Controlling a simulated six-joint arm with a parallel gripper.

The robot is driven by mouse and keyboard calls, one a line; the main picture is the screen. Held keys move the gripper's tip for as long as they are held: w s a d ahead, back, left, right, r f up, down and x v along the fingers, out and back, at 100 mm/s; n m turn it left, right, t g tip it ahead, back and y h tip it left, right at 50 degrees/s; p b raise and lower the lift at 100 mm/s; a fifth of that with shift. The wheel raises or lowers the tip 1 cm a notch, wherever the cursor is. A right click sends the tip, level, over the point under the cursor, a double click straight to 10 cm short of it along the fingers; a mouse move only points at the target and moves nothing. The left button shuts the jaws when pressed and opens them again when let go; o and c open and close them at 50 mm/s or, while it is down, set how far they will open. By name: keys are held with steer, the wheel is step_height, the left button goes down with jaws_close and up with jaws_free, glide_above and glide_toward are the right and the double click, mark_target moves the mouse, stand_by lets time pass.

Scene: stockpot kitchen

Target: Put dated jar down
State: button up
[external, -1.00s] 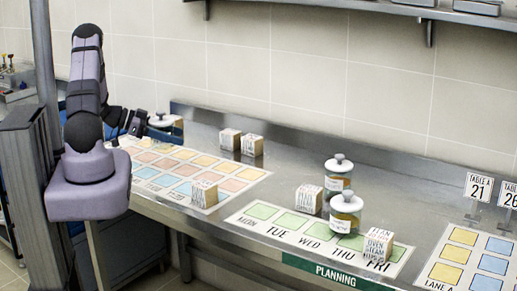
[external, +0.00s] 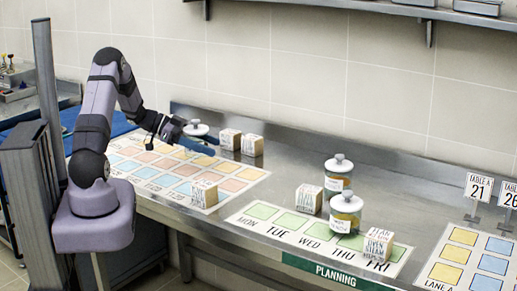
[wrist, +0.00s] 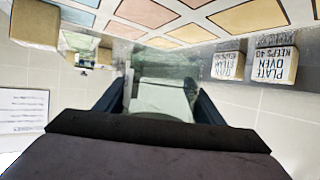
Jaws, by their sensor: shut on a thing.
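My gripper (external: 193,139) is shut on a jar with a pale lid (external: 197,129), over the far edge of the coloured-square chart on the counter. In the wrist view the jar (wrist: 160,97) sits between my two dark fingers (wrist: 160,103), looking clear and greenish. Its label and date are not readable. Whether its base touches the counter is hidden. Two other lidded jars with amber contents stand on the counter, one farther back (external: 339,174) and one in front (external: 346,215) by the green-square day chart.
Two lettered blocks (external: 230,139) (external: 252,145) stand just right of my gripper. Other blocks stand on the coloured chart (external: 204,194), near the day chart (external: 309,199) and at its FRI end (external: 378,244). The steel counter between the charts (external: 265,180) is clear.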

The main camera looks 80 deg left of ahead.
steer(key=w+a+r+b, duration=0.1)
steer(key=w+b, duration=0.1)
steer(key=w, duration=0.2)
step_height(320, 180, up, 4)
steer(key=f+n+y, duration=0.1)
steer(key=n+y, duration=0.2)
glide_above(221, 164)
steer(key=shift+t, duration=0.3)
steer(key=shift+a+f+p, duration=0.2)
steer(key=shift+f+p, duration=0.2)
steer(key=shift+f, duration=4.45)
steer(key=shift+f, duration=0.15)
steer(key=o, duration=2)
steer(key=b+v, duration=0.1)
steer(key=v, duration=1.1)
steer(key=shift+d, duration=0.2)
